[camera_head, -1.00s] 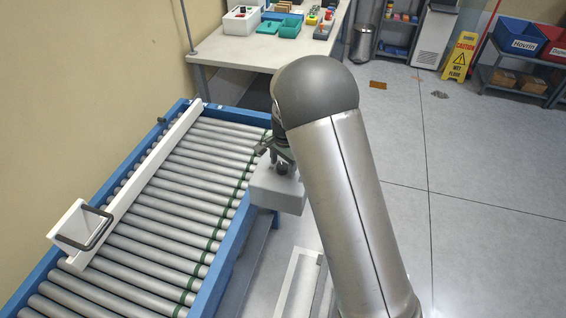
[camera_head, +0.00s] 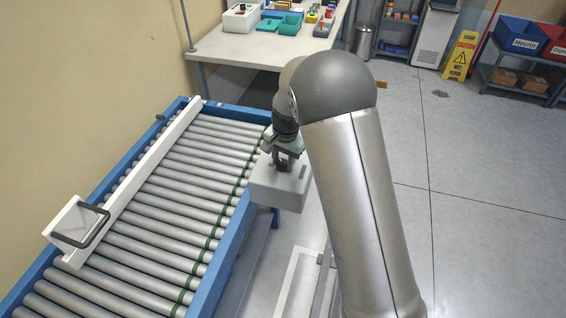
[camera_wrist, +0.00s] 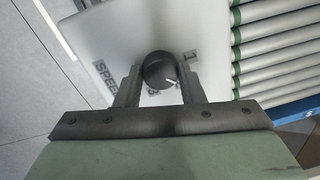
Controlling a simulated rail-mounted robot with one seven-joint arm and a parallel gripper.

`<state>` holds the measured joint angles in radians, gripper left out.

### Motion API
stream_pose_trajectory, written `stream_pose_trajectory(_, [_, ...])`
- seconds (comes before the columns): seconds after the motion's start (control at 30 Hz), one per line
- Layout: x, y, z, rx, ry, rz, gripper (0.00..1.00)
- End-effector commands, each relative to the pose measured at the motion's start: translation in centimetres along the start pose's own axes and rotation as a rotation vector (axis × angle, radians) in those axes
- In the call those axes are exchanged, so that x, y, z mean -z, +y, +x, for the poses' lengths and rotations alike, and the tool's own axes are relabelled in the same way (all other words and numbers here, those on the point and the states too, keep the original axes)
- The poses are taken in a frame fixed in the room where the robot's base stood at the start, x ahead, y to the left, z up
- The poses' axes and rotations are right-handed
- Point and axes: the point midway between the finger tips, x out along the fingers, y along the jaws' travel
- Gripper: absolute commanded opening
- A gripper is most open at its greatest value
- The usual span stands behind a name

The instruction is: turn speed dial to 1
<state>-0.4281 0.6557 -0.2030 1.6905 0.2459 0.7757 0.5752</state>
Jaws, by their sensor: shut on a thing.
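The speed dial (camera_wrist: 158,68) is a round black knob with a white pointer mark, on the pale face of a control box (camera_wrist: 110,35). In the wrist view the pointer slants to the lower right. Part of the word SPEED shows left of the dial and a "1" shows at its upper right; the other markings are mostly covered. My gripper (camera_wrist: 157,75) is shut on the dial, one finger on each side. In the head view the grey box (camera_head: 278,188) stands beside the conveyor, with my gripper (camera_head: 283,164) over its top.
The roller conveyor (camera_head: 175,190) with a blue frame runs left of the box. A white guide rail (camera_head: 140,175) with a dark handle lies along it. A table (camera_head: 262,50) with bins stands behind. Open floor (camera_head: 480,180) lies to the right.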

Motion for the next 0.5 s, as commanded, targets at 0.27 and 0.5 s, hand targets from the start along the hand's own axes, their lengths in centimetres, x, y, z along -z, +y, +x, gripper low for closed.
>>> stream_pose_trajectory(0.27, [0.18,-0.05,0.17,0.004,-0.015,-0.257,0.12])
stream_pose_trajectory(0.5, [0.2,-0.05,0.07,0.002,-0.029,-0.476,0.12])
